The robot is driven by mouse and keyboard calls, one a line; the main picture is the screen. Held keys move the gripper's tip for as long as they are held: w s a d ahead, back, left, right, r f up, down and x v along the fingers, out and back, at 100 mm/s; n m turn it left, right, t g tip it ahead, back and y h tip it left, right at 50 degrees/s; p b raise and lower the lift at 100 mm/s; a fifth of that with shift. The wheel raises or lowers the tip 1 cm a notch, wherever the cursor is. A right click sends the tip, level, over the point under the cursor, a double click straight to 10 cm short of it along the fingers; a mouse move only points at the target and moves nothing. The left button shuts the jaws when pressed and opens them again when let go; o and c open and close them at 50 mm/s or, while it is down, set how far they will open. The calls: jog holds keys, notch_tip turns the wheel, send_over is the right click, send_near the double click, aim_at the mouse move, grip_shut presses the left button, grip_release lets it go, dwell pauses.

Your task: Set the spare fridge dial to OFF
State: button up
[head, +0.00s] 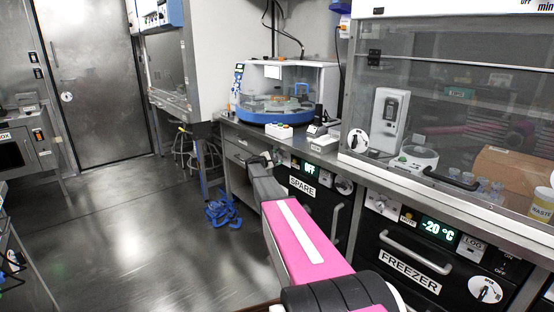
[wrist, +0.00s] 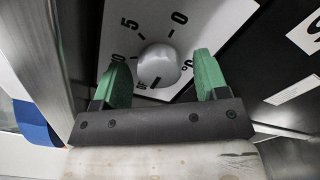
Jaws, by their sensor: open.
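The spare fridge's black front carries a SPARE label (head: 302,187) in the head view. Its small green display (head: 310,169) seems to read OFF. In the wrist view a round grey dial (wrist: 157,66) sits on a white plate (wrist: 205,20) with tilted marks 0, 5, 10, 15 and a degree sign. My gripper (head: 262,159) is at the left end of the spare fridge's panel, covering that part in the head view. In the wrist view its green fingers (wrist: 160,62) are open, one on each side of the dial. Contact with the dial cannot be told.
The worktop edge (head: 330,172) runs above the fridge.

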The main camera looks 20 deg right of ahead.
jog(key=shift+a, duration=0.15)
jog(key=v, duration=1)
jog(key=shift+a, duration=0.25)
jog(key=shift+s, duration=0.15)
jog(key=s+a+f+m+g+y, duration=0.2)
jog(key=s+f+y, duration=0.1)
jog(key=s, duration=0.7)
jog(key=s+a+f+m+g+y, duration=0.1)
jog(key=s+a+f+m+y, duration=0.2)
jog(key=s, duration=0.6)
jog(key=s+a+f+m+g+y, duration=0.1)
jog(key=s+a+f+g+y, duration=0.2)
jog(key=s, duration=0.7)
jog(key=s+a+f+m+y, duration=0.1)
jog(key=s+a+y, duration=0.3)
jog(key=s, duration=0.6)
jog(key=s+a+f+m+y, duration=0.1)
jog(key=s+a+m+y, duration=0.3)
jog(key=s+a, duration=0.3)
jog(key=s, duration=0.3)
jog(key=shift+s+f, duration=0.3)
jog(key=shift+s, duration=0.05)
